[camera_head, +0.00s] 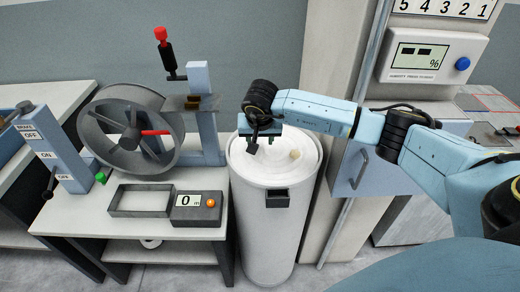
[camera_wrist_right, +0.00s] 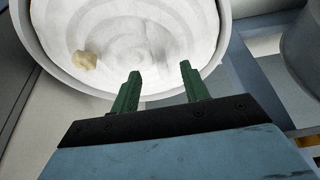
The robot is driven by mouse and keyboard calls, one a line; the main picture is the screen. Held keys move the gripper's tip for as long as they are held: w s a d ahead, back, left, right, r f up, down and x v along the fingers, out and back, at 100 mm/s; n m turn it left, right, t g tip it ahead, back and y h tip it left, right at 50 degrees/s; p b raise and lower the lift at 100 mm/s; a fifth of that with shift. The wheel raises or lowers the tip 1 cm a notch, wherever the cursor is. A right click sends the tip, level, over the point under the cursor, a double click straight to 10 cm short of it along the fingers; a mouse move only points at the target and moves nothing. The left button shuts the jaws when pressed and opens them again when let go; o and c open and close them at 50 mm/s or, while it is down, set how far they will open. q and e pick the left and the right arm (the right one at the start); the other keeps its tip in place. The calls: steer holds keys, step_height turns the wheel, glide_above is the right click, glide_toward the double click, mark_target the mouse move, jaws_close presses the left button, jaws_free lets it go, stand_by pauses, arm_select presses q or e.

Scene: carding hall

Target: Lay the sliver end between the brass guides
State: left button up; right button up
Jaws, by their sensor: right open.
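The sliver end (camera_head: 295,154) is a small cream tuft on the coiled white sliver (camera_head: 277,168) in the top of the tall can (camera_head: 268,222). In the right wrist view the tuft (camera_wrist_right: 84,60) lies left of my fingers. My right gripper (camera_head: 262,146) is over the can's left part, its fingers (camera_wrist_right: 161,70) apart with nothing between them. The tuft is clear of the fingers. The brass guides (camera_head: 207,103) are small and dark gold, on the grey bracket left of and above the can; their gap is hard to make out. My left gripper is out of view.
A grey drum wheel (camera_head: 128,95) with a red handle (camera_head: 150,132) stands on the bench left of the can. In front are an empty tray (camera_head: 143,213) and a meter reading 0 (camera_head: 197,201). A pale column and a blue-grey cabinet (camera_head: 358,168) stand right of the can.

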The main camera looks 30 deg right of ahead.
mark_target(260, 149)
steer(key=x, duration=0.5)
steer(key=shift+d, duration=0.1)
steer(key=shift+c, duration=0.3)
jaws_close()
